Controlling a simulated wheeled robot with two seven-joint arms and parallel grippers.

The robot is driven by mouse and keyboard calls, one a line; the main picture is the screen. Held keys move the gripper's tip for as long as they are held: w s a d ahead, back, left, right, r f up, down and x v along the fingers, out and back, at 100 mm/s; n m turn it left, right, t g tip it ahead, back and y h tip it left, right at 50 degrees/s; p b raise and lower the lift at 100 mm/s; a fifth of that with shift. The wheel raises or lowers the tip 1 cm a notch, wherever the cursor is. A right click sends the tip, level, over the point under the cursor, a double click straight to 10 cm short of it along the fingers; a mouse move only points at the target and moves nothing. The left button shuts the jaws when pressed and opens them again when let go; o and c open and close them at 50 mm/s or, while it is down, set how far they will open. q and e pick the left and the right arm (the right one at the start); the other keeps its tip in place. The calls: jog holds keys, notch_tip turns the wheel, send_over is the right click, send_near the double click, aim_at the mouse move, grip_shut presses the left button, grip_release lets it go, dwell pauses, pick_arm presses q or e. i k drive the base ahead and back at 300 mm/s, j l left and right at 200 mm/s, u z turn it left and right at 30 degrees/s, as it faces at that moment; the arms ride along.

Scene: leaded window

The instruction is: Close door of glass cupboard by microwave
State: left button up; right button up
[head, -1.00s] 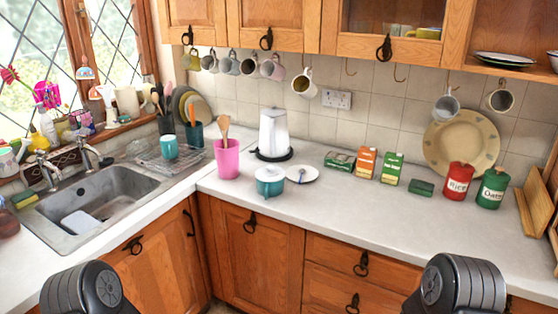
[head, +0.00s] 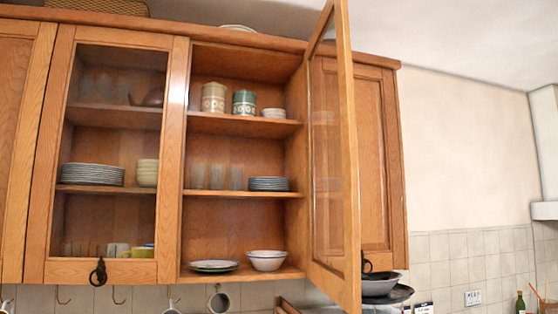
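The glass cupboard (head: 245,275) is a wooden wall unit with two glazed sections. Plates, bowls, glasses and two canisters stand on the open shelves. The microwave is not in view. Neither of my grippers is in view.
A solid wooden door (head: 377,165) lies right of the open glass door. Below it are stacked dark pans (head: 385,290). Bare wall and tiles (head: 455,265) fill the right side.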

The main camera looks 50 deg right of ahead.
aim_at(344, 289)
jog(key=k+l+z, duration=0.25)
jog(key=l, duration=0.25)
jog(key=k+l+z, duration=0.25)
jog(key=l, duration=0.25)
jog(key=l+z, duration=0.2)
jog(key=l, duration=0.35)
jog(key=k+l+z, duration=0.1)
jog(key=l+z, duration=0.15)
jog(key=l, duration=0.3)
